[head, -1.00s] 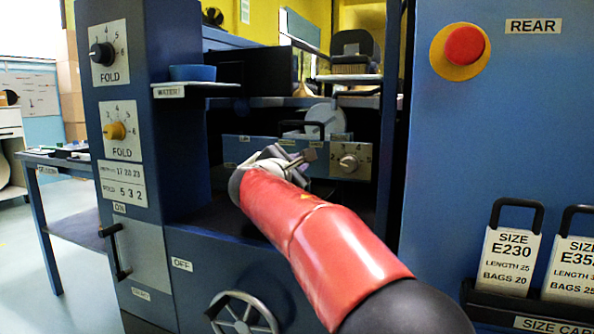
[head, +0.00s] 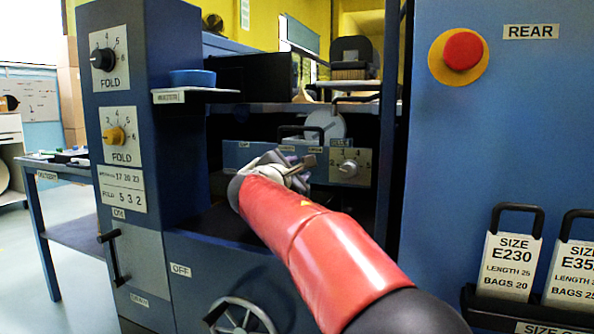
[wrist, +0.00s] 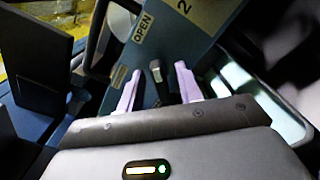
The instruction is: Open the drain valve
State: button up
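A short lever with a dark end (wrist: 156,72), next to an OPEN label, shows in the wrist view on a blue-grey panel; it looks like the drain valve's handle. My gripper (wrist: 158,88) is open. Its two pale lilac fingers stand on either side of the lever, with a visible gap on each side; I cannot tell how deep the lever sits between them. In the head view my gripper (head: 300,164) is at the front of the blue-grey panel (head: 240,153) inside the machine bay. My red arm and wrist hide part of that panel and the lever.
A numbered dial (head: 348,168) sits just right of my gripper on the panel. A black handle (head: 113,257) and a handwheel (head: 240,315) are on the lower front. A blue bowl (head: 193,77) stands on a small shelf. The right cabinet carries a red button (head: 463,50).

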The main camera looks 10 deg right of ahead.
jog(key=v, duration=0.7)
jog(key=shift+s+a, duration=0.2)
jog(key=shift+s, duration=0.1)
jog(key=shift+s, duration=0.1)
